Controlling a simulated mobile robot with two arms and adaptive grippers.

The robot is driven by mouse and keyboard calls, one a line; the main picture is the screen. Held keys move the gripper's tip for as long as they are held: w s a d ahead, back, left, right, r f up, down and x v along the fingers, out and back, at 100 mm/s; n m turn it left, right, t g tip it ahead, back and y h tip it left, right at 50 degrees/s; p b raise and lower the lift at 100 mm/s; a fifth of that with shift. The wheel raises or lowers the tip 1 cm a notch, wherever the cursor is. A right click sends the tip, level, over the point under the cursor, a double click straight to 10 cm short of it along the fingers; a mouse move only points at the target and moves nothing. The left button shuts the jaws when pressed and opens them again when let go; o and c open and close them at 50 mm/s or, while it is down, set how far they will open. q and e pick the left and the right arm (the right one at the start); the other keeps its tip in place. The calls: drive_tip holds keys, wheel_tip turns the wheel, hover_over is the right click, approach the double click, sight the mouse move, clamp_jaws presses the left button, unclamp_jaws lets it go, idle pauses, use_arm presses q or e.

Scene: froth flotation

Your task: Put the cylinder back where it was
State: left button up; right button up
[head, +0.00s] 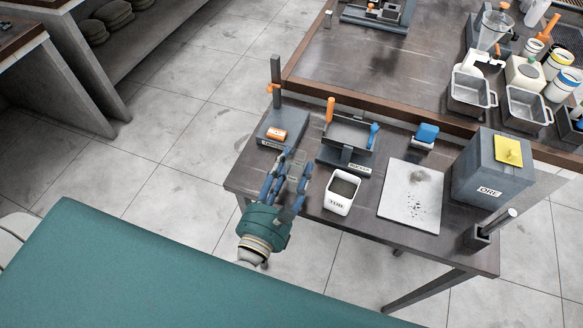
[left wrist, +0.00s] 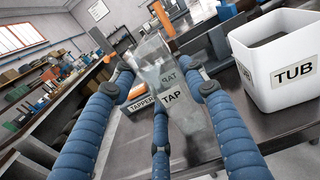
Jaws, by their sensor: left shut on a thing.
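My left gripper (head: 287,172) is shut on a clear, glassy cylinder (head: 298,172) above the left end of the small dark table. In the left wrist view the cylinder (left wrist: 158,62) stands between the blue fingers (left wrist: 165,85), slightly tilted, and lettering shows through it. The tapper (head: 268,138), a grey stand with a post and an orange part, is just behind the gripper. A white tub (head: 341,193) labelled TUB is right of the gripper, apart from it. My right gripper is not in view.
Behind the tub is a grey tray stand (head: 345,150) with orange and blue handles. A stained white sheet (head: 410,197) and a grey ORE box (head: 490,172) are to the right. A larger bench (head: 375,70) with pans stands behind. Table space in front of the tapper is mostly clear.

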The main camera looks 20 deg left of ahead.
use_arm(q)
drive_tip(key=shift+f, duration=0.25)
drive_tip(key=o, duration=1.5)
drive_tip(key=shift+r, duration=0.1)
drive_tip(key=shift+r, duration=0.1)
